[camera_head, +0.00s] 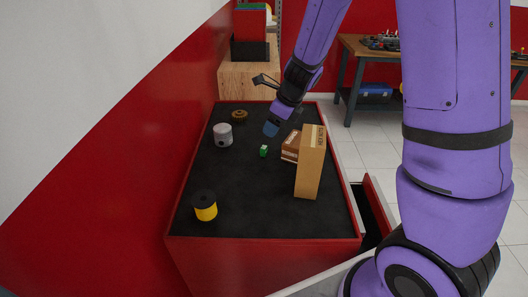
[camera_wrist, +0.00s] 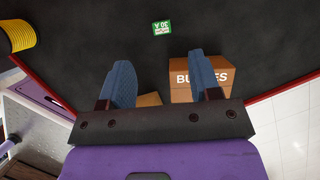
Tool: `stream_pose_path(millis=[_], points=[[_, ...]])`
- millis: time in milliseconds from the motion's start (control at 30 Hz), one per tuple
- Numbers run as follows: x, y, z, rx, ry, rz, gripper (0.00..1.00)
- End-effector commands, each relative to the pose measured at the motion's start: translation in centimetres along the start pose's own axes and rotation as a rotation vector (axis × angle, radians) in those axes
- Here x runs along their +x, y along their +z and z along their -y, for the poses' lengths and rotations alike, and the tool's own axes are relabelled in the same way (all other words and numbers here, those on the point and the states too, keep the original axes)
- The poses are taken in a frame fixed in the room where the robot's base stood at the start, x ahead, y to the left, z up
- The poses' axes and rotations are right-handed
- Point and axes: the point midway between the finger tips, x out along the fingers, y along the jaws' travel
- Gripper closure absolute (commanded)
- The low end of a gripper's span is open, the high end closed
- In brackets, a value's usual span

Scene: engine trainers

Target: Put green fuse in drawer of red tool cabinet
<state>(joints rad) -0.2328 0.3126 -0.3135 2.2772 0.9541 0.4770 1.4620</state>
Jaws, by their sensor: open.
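The green fuse (camera_head: 264,151) is a small green block with white lettering, lying on the black top of the red tool cabinet (camera_head: 250,185). It also shows in the wrist view (camera_wrist: 161,28), beyond my fingertips. My gripper (camera_head: 271,129) is open and empty above the cabinet top, with its blue fingers apart (camera_wrist: 159,64). It is near the fuse but not around it. A drawer (camera_head: 377,208) stands pulled out on the cabinet's right side; my arm hides part of that area and I cannot see its full inside.
A tall tan box (camera_head: 310,165) and a smaller brown box (camera_head: 290,147) stand right of the fuse. A grey cylinder (camera_head: 223,135), a brass-coloured round part (camera_head: 239,115) and a yellow-and-black spool (camera_head: 205,207) stand left. The top is bare between the fuse and the spool.

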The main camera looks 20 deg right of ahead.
Motion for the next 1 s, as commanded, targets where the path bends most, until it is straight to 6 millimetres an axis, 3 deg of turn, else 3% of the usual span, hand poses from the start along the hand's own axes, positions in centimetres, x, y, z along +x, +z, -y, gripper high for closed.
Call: stream_pose_path(millis=[233,533,800,1000], points=[[3.5,-0.1,0.0,0.0,0.001,-0.002,0.43],[5.4,-0.3,0.1,-0.001,0.0,-0.002,0.43],[8.9,-0.8,0.1,-0.002,0.001,-0.002,0.43],[9.8,-0.8,0.1,-0.002,0.0,0.0,0.43]])
